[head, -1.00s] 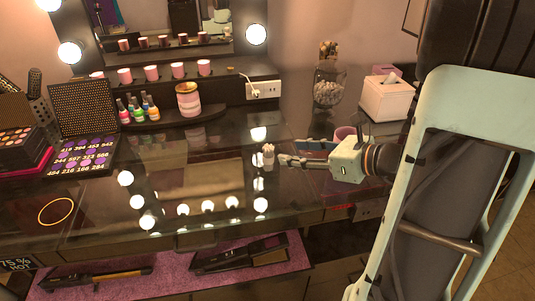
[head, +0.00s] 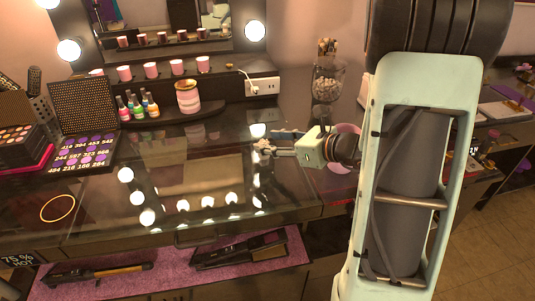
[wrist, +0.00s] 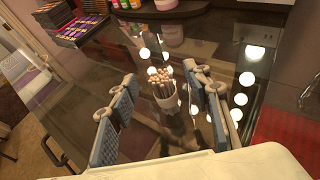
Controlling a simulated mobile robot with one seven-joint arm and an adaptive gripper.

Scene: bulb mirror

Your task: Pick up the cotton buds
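The cotton buds (wrist: 164,86) stand upright in a small pale cup on the glass tabletop (head: 95,215). In the wrist view they are ahead of my gripper (wrist: 163,92), between its two blue-padded fingers, with a gap on each side. In the head view, the buds (head: 262,146) show as a small pale bunch at the fingertips of my gripper (head: 277,142), which partly hide them. My gripper is open and empty. I cannot tell exactly how far the fingertips reach past the cup.
A pink jar (head: 188,97) and nail polish bottles (head: 139,106) stand behind to the left. An eyeshadow palette (head: 84,148) lies further left. The glass left of the buds is clear, with bulb reflections.

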